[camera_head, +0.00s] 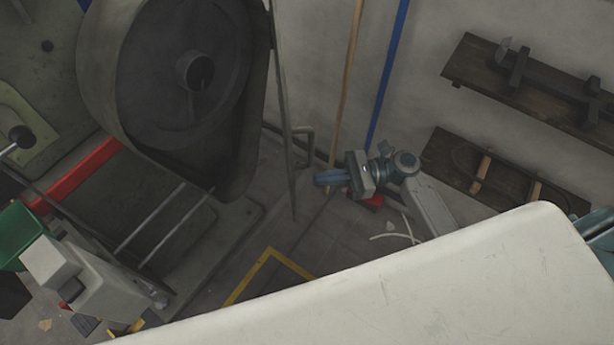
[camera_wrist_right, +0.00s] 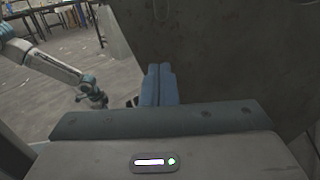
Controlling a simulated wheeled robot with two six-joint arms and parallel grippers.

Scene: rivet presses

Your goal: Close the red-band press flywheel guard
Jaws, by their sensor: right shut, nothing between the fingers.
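The red-band press shows at the left of the head view, with a red strip (camera_head: 85,172) along its side. Its large dark rounded flywheel housing (camera_head: 150,120) has a hub (camera_head: 195,70) at its middle. A thin grey panel (camera_head: 284,115), seen nearly edge-on beside the housing, looks like the guard standing open. My right gripper (camera_head: 322,178) is shut and empty, just right of this panel, fingers pointing left. In the right wrist view its blue fingers (camera_wrist_right: 158,85) are together next to a dark grey panel (camera_wrist_right: 230,50); contact is unclear. My left gripper (camera_wrist_right: 97,98) is small there, its jaws unreadable.
A wall with two dark wooden racks (camera_head: 465,180) stands at the right, with upright blue (camera_head: 388,70) and tan (camera_head: 347,80) poles before it. A yellow floor line (camera_head: 245,278) crosses the open floor. A green bin (camera_head: 18,235) sits at the lower left.

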